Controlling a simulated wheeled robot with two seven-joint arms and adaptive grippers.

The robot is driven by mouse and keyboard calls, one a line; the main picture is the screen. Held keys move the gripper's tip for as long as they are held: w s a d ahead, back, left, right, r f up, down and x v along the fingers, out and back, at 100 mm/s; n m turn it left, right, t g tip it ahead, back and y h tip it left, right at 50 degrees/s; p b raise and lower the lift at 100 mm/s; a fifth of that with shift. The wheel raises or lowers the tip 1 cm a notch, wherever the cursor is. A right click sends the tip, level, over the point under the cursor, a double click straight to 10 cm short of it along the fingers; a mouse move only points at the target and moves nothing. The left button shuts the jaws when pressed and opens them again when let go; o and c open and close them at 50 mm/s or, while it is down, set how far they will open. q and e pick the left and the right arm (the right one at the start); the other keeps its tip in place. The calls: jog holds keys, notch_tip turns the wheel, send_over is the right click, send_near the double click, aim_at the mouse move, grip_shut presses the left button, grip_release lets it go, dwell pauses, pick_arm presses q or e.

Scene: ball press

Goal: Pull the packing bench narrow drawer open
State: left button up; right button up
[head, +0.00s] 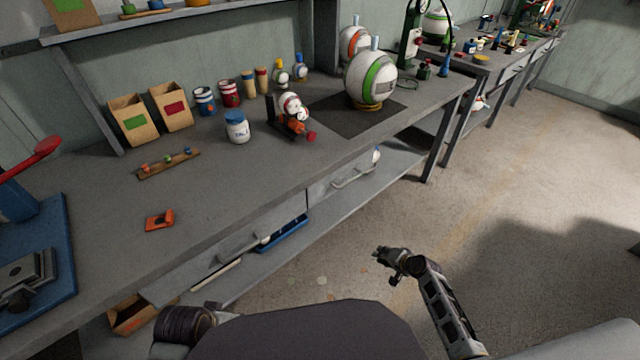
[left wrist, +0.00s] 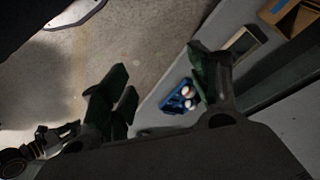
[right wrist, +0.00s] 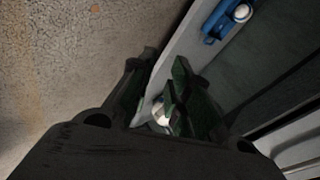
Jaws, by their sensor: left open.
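The packing bench (head: 215,185) has two closed-looking drawer fronts under its top. The left drawer (head: 205,270) has a bar handle (head: 240,243). The right drawer (head: 325,190) looks shorter and has a bar handle (head: 352,178); I cannot tell for sure which is the narrow one. My right gripper (head: 383,253) is over the floor in front of the bench, apart from both handles. In the right wrist view its fingers (right wrist: 163,85) are a little apart and hold nothing. My left gripper shows in the left wrist view (left wrist: 162,85), open and empty; the head view hides its fingers.
A blue tray with white balls (head: 283,235) lies on the lower shelf (head: 330,205). The bench top carries jars, boxes (head: 130,118), an orange part (head: 160,220) and a striped ball (head: 370,80). A blue press (head: 40,270) stands at the left. The floor (head: 500,200) at right is clear.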

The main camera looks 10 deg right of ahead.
jog(key=w+r+m+t+y+b, duration=0.1)
jog(key=w+r+t+b, duration=0.1)
jog(key=w+r, duration=0.35)
jog(key=w+r+m+t+y+b, duration=0.1)
jog(key=w+r+y+b, duration=0.1)
jog(key=r, duration=0.6)
jog(key=t+y+b, duration=0.2)
jog(key=b, duration=0.1)
send_near(353, 179)
jog(key=s+d, duration=0.2)
jog(key=s, duration=0.1)
pick_arm(q)
notch_tip(353, 179, down, 11)
jog(key=s+d+g, duration=0.1)
jog(key=s+d, duration=0.1)
jog(key=shift+f+h, duration=0.15)
jog(key=shift+h, duration=0.15)
pick_arm(e)
jog(key=shift+w+d+r, duration=0.15)
jog(key=shift+w, duration=0.1)
jog(key=shift+w, duration=0.15)
pick_arm(q)
jog(key=shift+s+d+r+t+b, duration=0.15)
jog(key=shift+d+r+t+b, duration=0.05)
jog(key=shift+r+b, duration=0.7)
jog(key=shift+s+d+r+t+b, duration=0.1)
jog(key=shift+d+r+t+b, duration=0.1)
jog(key=shift+r+b, duration=0.65)
pick_arm(e)
jog(key=shift+x, duration=6.85)
